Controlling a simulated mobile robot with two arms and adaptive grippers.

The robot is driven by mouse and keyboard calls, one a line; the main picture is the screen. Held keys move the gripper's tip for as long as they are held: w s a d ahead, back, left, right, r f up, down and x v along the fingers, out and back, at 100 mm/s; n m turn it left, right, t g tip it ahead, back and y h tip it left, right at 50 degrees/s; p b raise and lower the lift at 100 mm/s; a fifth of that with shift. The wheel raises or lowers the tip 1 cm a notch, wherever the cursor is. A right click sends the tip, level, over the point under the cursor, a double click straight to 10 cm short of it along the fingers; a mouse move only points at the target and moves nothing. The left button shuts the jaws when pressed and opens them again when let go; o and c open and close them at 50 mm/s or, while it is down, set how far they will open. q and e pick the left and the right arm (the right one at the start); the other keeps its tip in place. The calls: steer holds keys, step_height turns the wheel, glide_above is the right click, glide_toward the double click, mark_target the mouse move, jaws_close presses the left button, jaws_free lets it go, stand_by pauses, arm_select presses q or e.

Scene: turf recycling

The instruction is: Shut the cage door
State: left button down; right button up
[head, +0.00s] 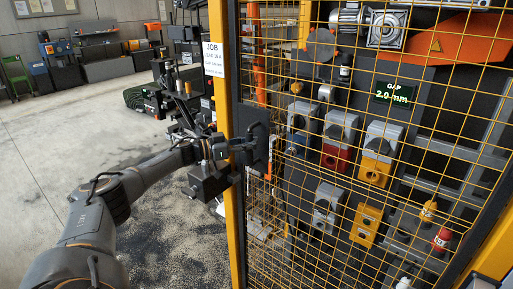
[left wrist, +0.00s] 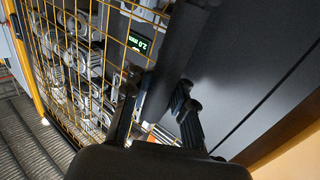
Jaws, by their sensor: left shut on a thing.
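The cage door (head: 376,131) is a yellow wire-mesh panel in front of a machine, filling the right half of the head view. A black handle (head: 259,135) is at its left side, by a yellow upright. My left gripper (head: 244,150) reaches in from the left and is shut on this handle. In the left wrist view a dark bar (left wrist: 183,45) runs between the fingers (left wrist: 157,108), with the mesh (left wrist: 85,40) to its left. The fingers hide part of the handle. I cannot tell how far the door stands from its frame. My right gripper is not in view.
Behind the mesh are grey, red and yellow switch boxes (head: 339,130) and a display (head: 395,92) reading "GAP 2.0 mm". A white job sign (head: 213,59) hangs on the yellow upright (head: 233,225). Dark granules (head: 180,225) lie on the floor. Clear concrete floor (head: 50,140) is at left.

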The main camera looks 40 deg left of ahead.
arm_select(q)
steer(key=shift+a+r, duration=0.15)
steer(key=shift+a, duration=0.3)
steer(key=c, duration=1.4)
jaws_free()
steer(key=shift+s, duration=0.1)
steer(key=shift+o, duration=1.2)
steer(key=shift+s+a, duration=0.25)
steer(key=shift+d, duration=0.2)
steer(key=v, duration=1.2)
steer(key=shift+a, duration=0.1)
